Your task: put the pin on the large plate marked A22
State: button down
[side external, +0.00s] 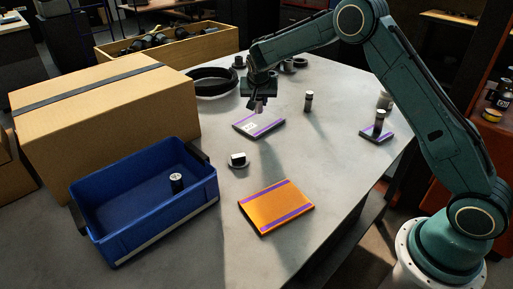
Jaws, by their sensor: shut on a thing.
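My gripper (258,97) is above the back middle of the table, pointing down. It is shut on a small metallic piece that looks like the pin (258,106); the fingers hide much of it. Just below is a light plate (267,126) with purple edge bands and a white label. I cannot tell whether the pin touches it. An orange plate (276,207) with purple bands lies bare near the front. A smaller purple-banded plate (367,135) at the right carries a dark upright cylinder (379,122). No marking is readable, so I cannot tell which plate is A22.
A blue bin (120,228) holds a dark, light-topped cylinder (176,183). A cardboard box (100,115) stands behind it. A white-topped part (238,160), a standing cylinder (308,101) and a black ring (212,92) are on the table. The right front tabletop is clear.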

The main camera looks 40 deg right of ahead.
aim_at(259, 109)
jog(key=shift+f, duration=1.65)
jog(key=shift+f, duration=0.15)
jog(key=c, duration=1.2)
grip_release()
jog(key=shift+o, duration=0.2)
jog(key=shift+s+a+r, duration=0.2)
jog(key=shift+a+r, duration=0.05)
jog(key=shift+r, duration=0.4)
jog(key=v, duration=1)
jog(key=shift+s+r, duration=0.2)
jog(key=shift+r, duration=0.1)
